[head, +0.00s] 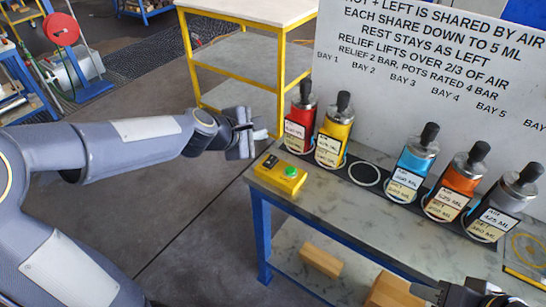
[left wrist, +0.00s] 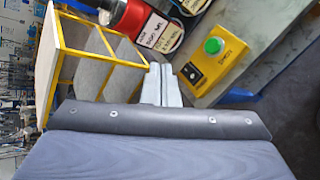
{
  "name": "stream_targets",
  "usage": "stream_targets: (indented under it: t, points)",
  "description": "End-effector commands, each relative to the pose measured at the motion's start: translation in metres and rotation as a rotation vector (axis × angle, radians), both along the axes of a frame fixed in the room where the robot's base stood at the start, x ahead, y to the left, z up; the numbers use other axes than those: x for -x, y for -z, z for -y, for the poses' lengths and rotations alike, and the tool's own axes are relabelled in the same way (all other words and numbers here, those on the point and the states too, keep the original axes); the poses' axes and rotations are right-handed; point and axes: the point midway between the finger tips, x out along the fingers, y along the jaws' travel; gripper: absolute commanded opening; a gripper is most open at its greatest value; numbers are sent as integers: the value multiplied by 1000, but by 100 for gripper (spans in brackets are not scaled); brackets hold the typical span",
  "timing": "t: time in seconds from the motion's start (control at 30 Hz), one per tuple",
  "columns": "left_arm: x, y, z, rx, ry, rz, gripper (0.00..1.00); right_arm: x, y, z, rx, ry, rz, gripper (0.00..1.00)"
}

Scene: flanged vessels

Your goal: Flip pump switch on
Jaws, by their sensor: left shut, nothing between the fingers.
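The yellow pump box (head: 280,177) sits at the left front corner of the bench. It carries a green button (head: 291,171) and a small black switch (head: 271,161); which way the switch is tipped is too small to tell. In the left wrist view the box (left wrist: 228,64) is right of my fingers, with the green button (left wrist: 213,45) and black switch (left wrist: 191,73). My left gripper (head: 261,134) is shut and empty, just off the bench's left end, beyond the box and apart from it. My right gripper (head: 482,296) is partly in view at the bottom right; its fingers are unclear.
Red (head: 299,122) and yellow (head: 334,132) vessels stand behind the box. An empty ring (head: 365,174) separates them from blue (head: 412,165), orange (head: 458,187) and grey (head: 500,208) vessels. A sign board (head: 400,85) stands behind. A yellow-framed shelf cart (head: 240,70) is further back.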

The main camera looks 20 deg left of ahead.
Motion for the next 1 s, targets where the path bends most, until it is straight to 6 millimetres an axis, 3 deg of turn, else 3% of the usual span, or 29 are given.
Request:
stream_targets:
  t: [0.03, 0.1, 0.23, 0.73, 1.0]
  points:
    - [-20, 12, 3, 56, -81, -32, 0, 0, 0, 0, 0, 0, 0, 36]
    - [-38, 23, 3, 124, -183, -60, 0, 0, 1, 0, 0, 0, 0, 36]
    - [-56, 34, 2, 190, -294, -83, 0, 0, 1, 0, 0, 0, 0, 36]
    - [-59, 39, 1, 204, -315, -87, 0, 0, 4, 0, 0, 0, 0, 36]
    - [-62, 66, 3, 203, -314, -88, 0, 0, 30, 0, 0, 0, 0, 36]
